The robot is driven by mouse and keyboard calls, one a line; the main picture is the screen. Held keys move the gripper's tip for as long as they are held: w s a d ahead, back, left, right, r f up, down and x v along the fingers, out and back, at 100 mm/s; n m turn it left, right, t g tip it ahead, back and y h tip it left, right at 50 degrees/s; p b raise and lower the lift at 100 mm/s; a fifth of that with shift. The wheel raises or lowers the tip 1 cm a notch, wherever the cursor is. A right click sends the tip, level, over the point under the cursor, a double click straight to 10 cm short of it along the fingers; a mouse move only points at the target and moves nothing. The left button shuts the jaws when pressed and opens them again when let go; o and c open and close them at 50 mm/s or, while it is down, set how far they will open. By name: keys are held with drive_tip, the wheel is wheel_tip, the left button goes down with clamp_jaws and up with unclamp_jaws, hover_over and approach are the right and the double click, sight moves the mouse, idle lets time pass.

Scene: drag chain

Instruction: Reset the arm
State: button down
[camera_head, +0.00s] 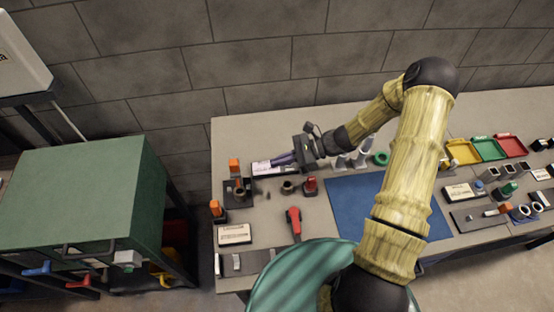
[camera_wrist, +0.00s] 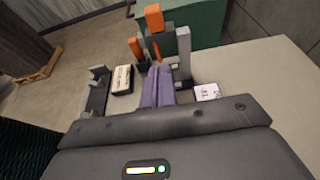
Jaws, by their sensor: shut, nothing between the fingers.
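My arm reaches from the lower right of the head view over the table, bent at a dark elbow. My gripper (camera_head: 272,163) points left, above the left part of the table. Its purple fingers lie side by side and shut, with nothing visible between them. In the wrist view my gripper (camera_wrist: 158,70) points toward a stand with an orange block (camera_wrist: 154,17). That orange block also shows in the head view (camera_head: 234,166). I cannot tell the exact gap between fingertips and stand.
The table (camera_head: 335,222) holds a blue mat (camera_head: 348,197), a red-handled tool (camera_head: 293,222), a labelled box (camera_head: 234,234) and a white card (camera_wrist: 207,92). Yellow, green and red trays (camera_head: 511,146) stand back right. A green cabinet (camera_head: 85,195) stands left; a block wall runs behind.

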idle(0.3)
drive_tip(key=s+d+r+n+t+h+b, duration=0.3)
drive_tip(key=s+d+r+n+h, duration=0.7)
drive_tip(key=n, duration=0.7)
drive_tip(key=s+r+h, duration=0.2)
drive_tip(key=h, duration=0.2)
drive_tip(key=shift+s+d+t+b, duration=0.2)
drive_tip(key=shift+d+t+b, duration=0.2)
